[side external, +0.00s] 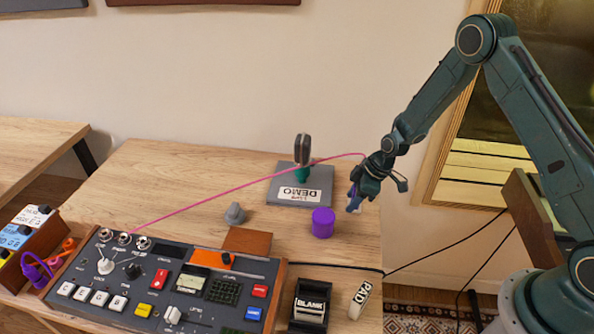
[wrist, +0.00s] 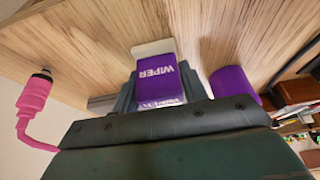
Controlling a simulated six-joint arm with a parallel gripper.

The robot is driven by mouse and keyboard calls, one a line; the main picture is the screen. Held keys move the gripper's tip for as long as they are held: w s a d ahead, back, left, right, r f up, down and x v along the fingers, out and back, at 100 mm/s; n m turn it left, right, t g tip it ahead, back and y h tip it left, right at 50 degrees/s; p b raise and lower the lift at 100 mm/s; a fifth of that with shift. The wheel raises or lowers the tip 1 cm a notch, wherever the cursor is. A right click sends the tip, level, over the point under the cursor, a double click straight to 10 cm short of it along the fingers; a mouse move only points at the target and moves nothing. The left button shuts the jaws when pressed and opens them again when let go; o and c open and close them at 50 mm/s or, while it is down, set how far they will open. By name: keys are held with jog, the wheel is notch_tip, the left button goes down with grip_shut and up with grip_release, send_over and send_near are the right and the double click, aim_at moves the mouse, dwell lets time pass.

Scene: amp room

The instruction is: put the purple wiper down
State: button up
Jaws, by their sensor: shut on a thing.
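The purple wiper (wrist: 155,71) is a small purple block with a pale end and white "WIPER" lettering. In the wrist view it sits between the fingers of my gripper (wrist: 158,92), which is shut on it. In the side view my gripper (side external: 364,186) is at the right part of the wooden table, right of the grey DEMO stand. Only a small bluish-purple bit of the wiper (side external: 353,202) shows below the fingers there. I cannot tell whether the wiper touches the table.
A purple cylinder (side external: 323,222) stands just left of my gripper. The DEMO stand (side external: 290,196) is behind it. A pink cable (side external: 230,190) stretches from the control panel (side external: 165,285) towards my gripper; its pink plug (wrist: 35,95) shows in the wrist view. A BLANK box (side external: 310,304) and PAD piece (side external: 360,300) are in front.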

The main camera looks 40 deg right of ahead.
jog(key=shift+f, duration=0.15)
jog(key=o, duration=1)
jog(key=shift+v, duration=6.15)
